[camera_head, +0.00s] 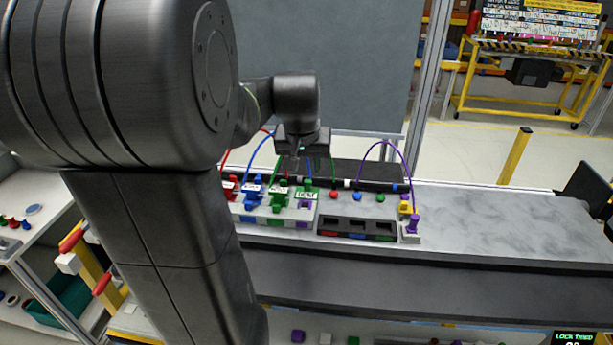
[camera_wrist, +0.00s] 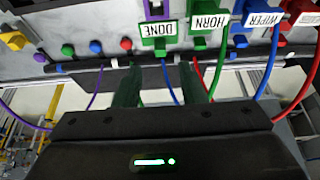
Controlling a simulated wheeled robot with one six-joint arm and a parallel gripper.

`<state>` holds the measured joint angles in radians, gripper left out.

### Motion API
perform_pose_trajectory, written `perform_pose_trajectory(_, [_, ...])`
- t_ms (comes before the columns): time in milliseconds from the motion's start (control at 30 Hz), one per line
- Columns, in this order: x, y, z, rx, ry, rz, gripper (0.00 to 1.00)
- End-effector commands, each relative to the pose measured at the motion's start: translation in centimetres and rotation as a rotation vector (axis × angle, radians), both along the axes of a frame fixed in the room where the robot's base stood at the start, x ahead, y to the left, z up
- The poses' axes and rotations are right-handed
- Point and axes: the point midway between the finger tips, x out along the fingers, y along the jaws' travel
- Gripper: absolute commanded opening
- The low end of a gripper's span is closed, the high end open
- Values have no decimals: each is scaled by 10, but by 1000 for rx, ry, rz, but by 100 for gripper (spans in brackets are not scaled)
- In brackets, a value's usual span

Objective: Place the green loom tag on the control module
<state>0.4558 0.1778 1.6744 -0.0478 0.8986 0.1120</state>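A green tag (camera_wrist: 160,30) with a white plate that seems to read "DONE" sits at a purple-marked block in the wrist view. In the head view the green tag (camera_head: 306,193) stands at the right end of a grey module (camera_head: 263,213), above a purple piece. A green plug (camera_wrist: 200,42) labelled "HORN" sits beside it. My gripper (camera_head: 295,165) is behind the module row in the head view. In the wrist view its two dark fingers (camera_wrist: 164,84) are apart, short of the tag, with nothing held between them.
Blue and red plugs with cables stand in the row beside the green ones. A black box (camera_head: 357,219) with red, blue and green marked slots is to the right. A purple cable (camera_head: 385,146) arches above it. The worktop (camera_head: 500,220) further right is clear.

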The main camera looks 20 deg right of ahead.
Motion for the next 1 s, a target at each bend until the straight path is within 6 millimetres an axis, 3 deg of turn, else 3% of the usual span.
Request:
perform_pose_trajectory(233, [-10,6,30,-1,-1,0,37])
perform_pose_trajectory(600, [-12,7,34,0,0,0,37])
perform_pose_trajectory(767, [-10,6,29,1,2,0,37])
perform_pose_trajectory(1000, [1,-1,-4,2,6,0,37])
